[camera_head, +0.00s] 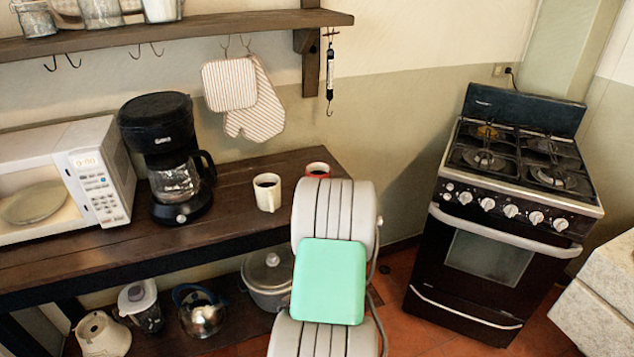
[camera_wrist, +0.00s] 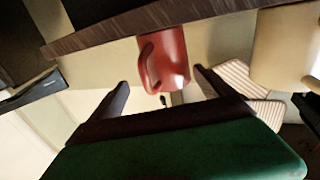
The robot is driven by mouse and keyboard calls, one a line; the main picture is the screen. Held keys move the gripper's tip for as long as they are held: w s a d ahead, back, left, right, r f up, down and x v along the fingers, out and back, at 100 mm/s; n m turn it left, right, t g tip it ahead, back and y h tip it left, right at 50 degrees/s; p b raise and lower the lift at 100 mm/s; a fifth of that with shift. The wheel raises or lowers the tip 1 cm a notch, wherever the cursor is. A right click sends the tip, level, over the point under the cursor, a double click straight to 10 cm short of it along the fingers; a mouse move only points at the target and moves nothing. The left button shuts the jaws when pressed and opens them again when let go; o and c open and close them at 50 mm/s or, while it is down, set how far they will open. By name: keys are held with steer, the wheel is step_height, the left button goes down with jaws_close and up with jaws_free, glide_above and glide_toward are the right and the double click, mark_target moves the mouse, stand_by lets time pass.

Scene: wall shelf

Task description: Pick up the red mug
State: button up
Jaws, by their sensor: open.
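The red mug (camera_head: 318,168) stands near the right end of the wooden counter in the head view, mostly hidden behind my arm, with only its rim area showing. In the wrist view the red mug (camera_wrist: 172,62) appears upside down against the counter edge, its handle on the left side. My gripper (camera_wrist: 160,78) is open in the wrist view, with one dark finger on each side of the mug in the picture. The mug looks to be ahead of the fingertips; I cannot tell the exact gap. My gripper is hidden behind my arm in the head view.
A cream mug (camera_head: 267,193) stands left of the red mug; it also shows in the wrist view (camera_wrist: 284,48). A coffee maker (camera_head: 168,160) and microwave (camera_head: 70,180) are further left. Striped mitts (camera_head: 250,100) hang above the counter (camera_head: 230,225). A stove (camera_head: 505,240) stands right.

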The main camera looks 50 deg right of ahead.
steer(key=w, duration=0.1)
steer(key=w+d, duration=0.1)
steer(key=w+d+p, duration=0.1)
steer(key=w, duration=0.1)
steer(key=shift+d, duration=0.25)
steer(key=shift+w+d, duration=0.2)
steer(key=shift+d, duration=0.1)
steer(key=shift+c, duration=0.4)
steer(key=shift+s, duration=0.1)
jaws_close()
steer(key=shift+r, duration=0.1)
